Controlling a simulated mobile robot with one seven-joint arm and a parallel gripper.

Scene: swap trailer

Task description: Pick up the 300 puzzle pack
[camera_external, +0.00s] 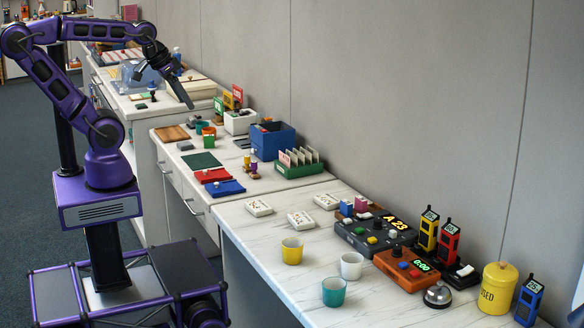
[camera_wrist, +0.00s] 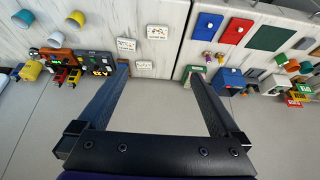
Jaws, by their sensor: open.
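Three small white packs with printed faces lie flat on the near marble counter: one at the left (camera_external: 259,208), one at the front (camera_external: 301,220) and one at the right (camera_external: 326,201). Their print is too small to read, so I cannot tell which is the 300 puzzle pack. In the wrist view they show as a left pack (camera_wrist: 126,44), an upper right pack (camera_wrist: 157,31) and a lower pack (camera_wrist: 144,65). My gripper (camera_external: 178,86) is open and empty, high above the counters and well apart from the packs. Its spread fingers also show in the wrist view (camera_wrist: 159,71).
Yellow (camera_external: 292,251), white (camera_external: 351,266) and teal (camera_external: 334,292) cups stand in front of the packs. A dark console (camera_external: 375,233) and an orange timer box (camera_external: 406,269) stand to their right. A green card rack (camera_external: 300,165) stands on the adjoining counter, by the wall.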

